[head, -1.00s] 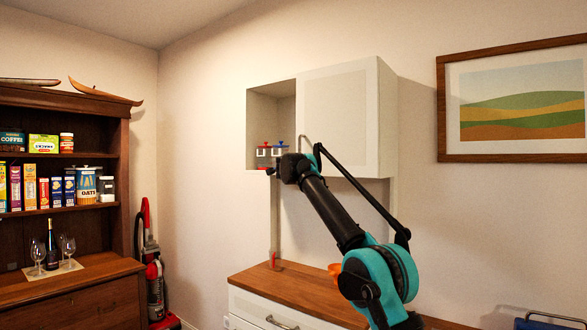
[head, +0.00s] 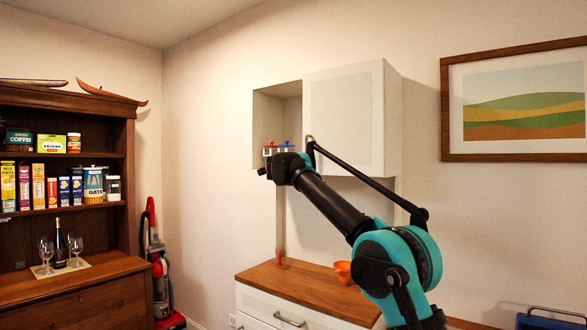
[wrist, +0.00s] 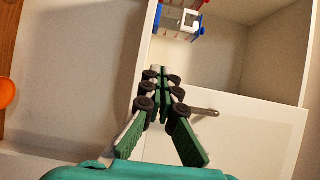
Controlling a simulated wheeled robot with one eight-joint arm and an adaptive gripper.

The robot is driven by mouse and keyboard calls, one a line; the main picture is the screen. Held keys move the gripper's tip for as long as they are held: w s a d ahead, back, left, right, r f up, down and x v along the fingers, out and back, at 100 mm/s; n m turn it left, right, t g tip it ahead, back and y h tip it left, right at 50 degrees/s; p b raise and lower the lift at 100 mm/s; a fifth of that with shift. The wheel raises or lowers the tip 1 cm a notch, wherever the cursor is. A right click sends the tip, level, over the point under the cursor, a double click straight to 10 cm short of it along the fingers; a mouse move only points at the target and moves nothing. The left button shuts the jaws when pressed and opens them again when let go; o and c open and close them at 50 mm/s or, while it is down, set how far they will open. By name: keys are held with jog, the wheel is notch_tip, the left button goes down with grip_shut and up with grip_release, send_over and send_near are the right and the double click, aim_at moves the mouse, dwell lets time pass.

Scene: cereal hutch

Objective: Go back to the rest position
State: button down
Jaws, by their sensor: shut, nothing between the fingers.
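My gripper (head: 263,171) is at the end of the raised arm, in front of the wall cabinet (head: 345,120) in the head view. In the wrist view my gripper (wrist: 160,72) has its green fingers together with nothing between them. The cabinet's left compartment is open; small containers with a red and a blue top (head: 284,147) stand in it, partly hidden behind the arm. The containers (wrist: 180,18) also show at the top of the wrist view, apart from the fingertips.
Below is a wooden counter (head: 310,290) with an orange bowl (head: 343,271) and a small red item (head: 279,258). A dark hutch (head: 70,270) with groceries, a bottle and glasses stands left. A red vacuum cleaner (head: 160,280) stands beside it. A framed picture (head: 515,100) hangs right.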

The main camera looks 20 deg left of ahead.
jog(key=s+a, duration=0.2)
jog(key=s, duration=0.2)
jog(key=d+f+n+g+y, duration=0.1)
jog(key=d+f+n+y, duration=0.25)
jog(key=d, duration=0.25)
jog(key=d+f+n+y, duration=0.2)
jog(key=d+f+n, duration=0.2)
jog(key=d+n, duration=0.15)
jog(key=s+d+f+n+g, duration=0.3)
jog(key=s+d+f, duration=0.4)
jog(key=f, duration=0.4)
jog(key=s+d+f+n+g, duration=0.25)
jog(key=s+d+f, duration=0.25)
jog(key=d+f, duration=0.5)
jog(key=s+d+f+g+h, duration=0.2)
jog(key=s+d+f+h, duration=0.1)
jog(key=s+d+f, duration=0.5)
jog(key=s+d+f+n+g+h, duration=0.1)
jog(key=s+d+f+g+h, duration=0.1)
jog(key=s+d+f, duration=0.7)
jog(key=s+d+f+g+h, duration=0.3)
jog(key=s+d+f, duration=0.6)
jog(key=s+f, duration=0.6)
jog(key=shift+s+f+h, duration=0.35)
jog(key=shift+s+f, duration=0.05)
jog(key=shift+s, duration=0.8)
jog(key=shift+n, duration=0.25)
